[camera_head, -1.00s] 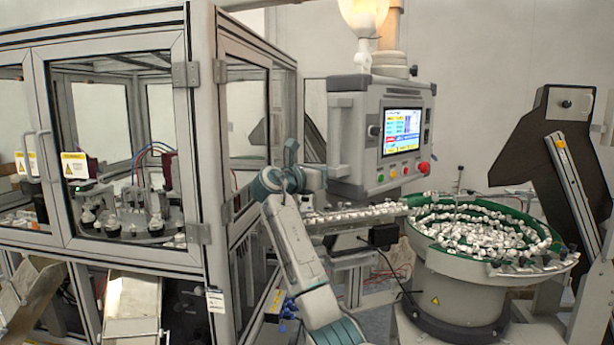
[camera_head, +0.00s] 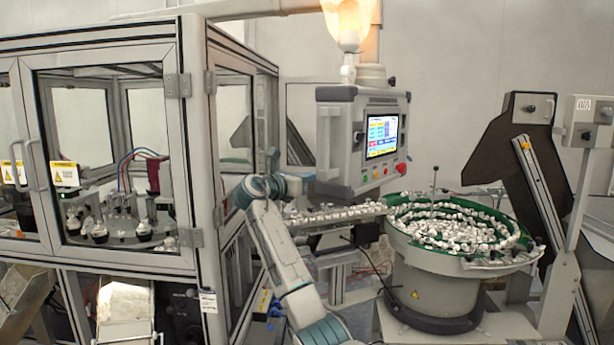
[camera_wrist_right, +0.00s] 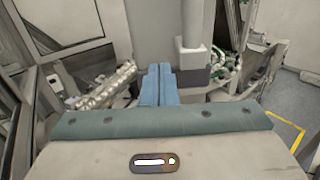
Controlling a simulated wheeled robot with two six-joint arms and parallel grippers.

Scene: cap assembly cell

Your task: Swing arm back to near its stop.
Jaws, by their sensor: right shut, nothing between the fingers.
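The control panel (camera_head: 362,140) hangs from its overhead arm (camera_head: 250,8) and post, with a lit screen on its right face. A pale vertical handle (camera_head: 331,145) is on its left side. My right gripper (camera_head: 304,176) is beside the handle's lower end, left of the panel. In the right wrist view its blue fingers (camera_wrist_right: 158,85) are together with nothing between them. The handle's lower end (camera_wrist_right: 194,70) stands just right of the fingertips. I cannot tell whether they touch it. My left gripper is not in view.
The glazed machine cabinet (camera_head: 195,150) stands close on the left. A feed track (camera_head: 335,215) with white caps runs below the panel to the green-rimmed bowl feeder (camera_head: 450,290). A dark inclined conveyor (camera_head: 505,140) stands at the right.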

